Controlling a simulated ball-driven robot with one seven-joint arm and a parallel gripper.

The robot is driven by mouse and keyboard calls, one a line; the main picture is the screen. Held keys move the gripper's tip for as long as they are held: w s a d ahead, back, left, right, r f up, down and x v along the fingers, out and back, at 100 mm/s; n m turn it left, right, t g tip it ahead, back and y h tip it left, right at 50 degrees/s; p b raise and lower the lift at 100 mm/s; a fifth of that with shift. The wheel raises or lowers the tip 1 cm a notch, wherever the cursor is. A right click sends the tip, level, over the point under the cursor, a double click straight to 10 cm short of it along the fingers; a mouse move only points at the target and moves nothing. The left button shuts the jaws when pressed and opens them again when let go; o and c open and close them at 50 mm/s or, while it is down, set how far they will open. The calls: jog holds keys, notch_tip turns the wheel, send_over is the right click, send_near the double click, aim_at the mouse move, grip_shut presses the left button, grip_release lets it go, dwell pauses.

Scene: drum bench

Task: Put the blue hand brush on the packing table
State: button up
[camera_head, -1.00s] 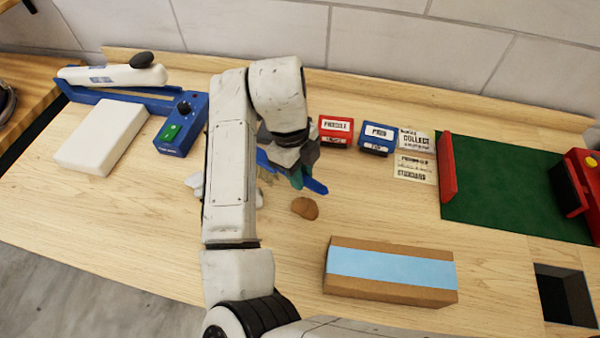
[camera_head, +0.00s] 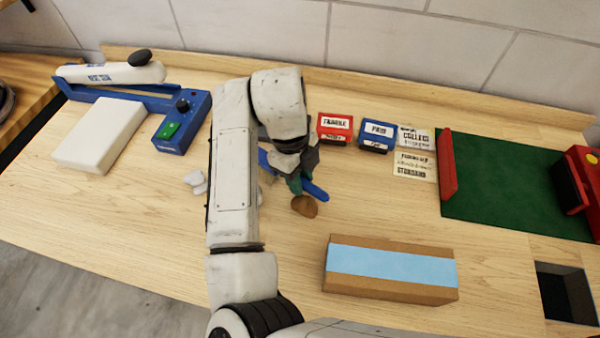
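The blue hand brush (camera_head: 316,191) shows as a blue handle sticking out to the right of my gripper, with a bit of blue also left of the wrist. Its middle is hidden behind my gripper. My gripper (camera_head: 296,184) points down over it, low above the wooden packing table (camera_head: 130,215). The fingers overlap the brush in the picture, but their closure is hidden. I cannot tell whether the brush touches the tabletop.
A brown lump (camera_head: 304,207) lies right by the handle. White pieces (camera_head: 197,182) lie left of my arm. A cardboard box with a blue band (camera_head: 390,268), red stamp box (camera_head: 335,128), blue stamp box (camera_head: 377,137), green mat (camera_head: 510,185) and blue sealer (camera_head: 182,125) surround clear wood.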

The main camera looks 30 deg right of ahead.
jog(key=shift+o, duration=0.8)
jog(key=shift+w+f, duration=0.1)
jog(key=shift+w, duration=0.05)
jog(key=shift+o, duration=0.8)
jog(key=shift+a, duration=0.1)
jog(key=shift+r, duration=0.2)
jog(key=shift+r+p, duration=0.55)
jog(key=shift+p, duration=0.05)
notch_tip(320, 180, up, 12)
jog(key=w, duration=0.2)
jog(key=shift+a+b, duration=0.35)
